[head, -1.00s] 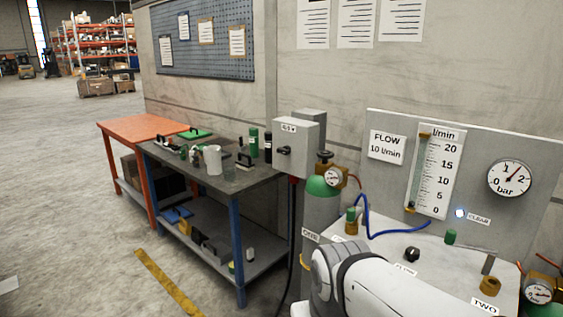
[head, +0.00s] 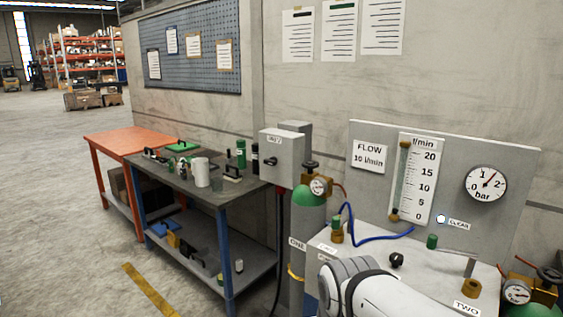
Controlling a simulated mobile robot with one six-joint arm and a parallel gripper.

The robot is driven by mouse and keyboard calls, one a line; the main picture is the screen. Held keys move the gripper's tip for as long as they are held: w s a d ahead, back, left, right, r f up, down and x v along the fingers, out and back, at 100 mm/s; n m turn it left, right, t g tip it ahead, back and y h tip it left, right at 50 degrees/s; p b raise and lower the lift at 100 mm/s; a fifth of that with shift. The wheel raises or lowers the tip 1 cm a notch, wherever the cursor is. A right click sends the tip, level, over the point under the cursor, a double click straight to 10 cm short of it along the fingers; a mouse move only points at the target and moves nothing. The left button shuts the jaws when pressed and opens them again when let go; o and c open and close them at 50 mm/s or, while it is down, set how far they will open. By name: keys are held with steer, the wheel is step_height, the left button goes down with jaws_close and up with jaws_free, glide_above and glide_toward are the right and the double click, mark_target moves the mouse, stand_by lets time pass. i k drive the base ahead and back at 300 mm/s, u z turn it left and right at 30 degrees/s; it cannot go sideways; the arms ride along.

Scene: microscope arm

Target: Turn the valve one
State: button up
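A green-shouldered gas cylinder (head: 309,196) labelled ONE (head: 297,243) stands left of the white bench. A dark valve handwheel (head: 310,164) sits on brass fittings at its top, with a round gauge (head: 319,186) beside it. A blue hose (head: 385,237) curves over the bench near a brass fitting with a green cap (head: 337,229). A white link of my arm crosses the bottom of the view, right of the cylinder. My gripper is out of view.
The bench carries a black knob (head: 396,260), a green-topped part (head: 432,241) and a brass fitting (head: 471,288) near the TWO label (head: 467,309). Behind stands a flow panel (head: 370,133). A second cylinder's gauge (head: 516,292) is at right. A grey box (head: 282,158) and worktable (head: 220,195) are left.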

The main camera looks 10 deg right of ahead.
mark_target(310, 164)
steer(key=i, duration=1.2)
steer(key=u, duration=0.05)
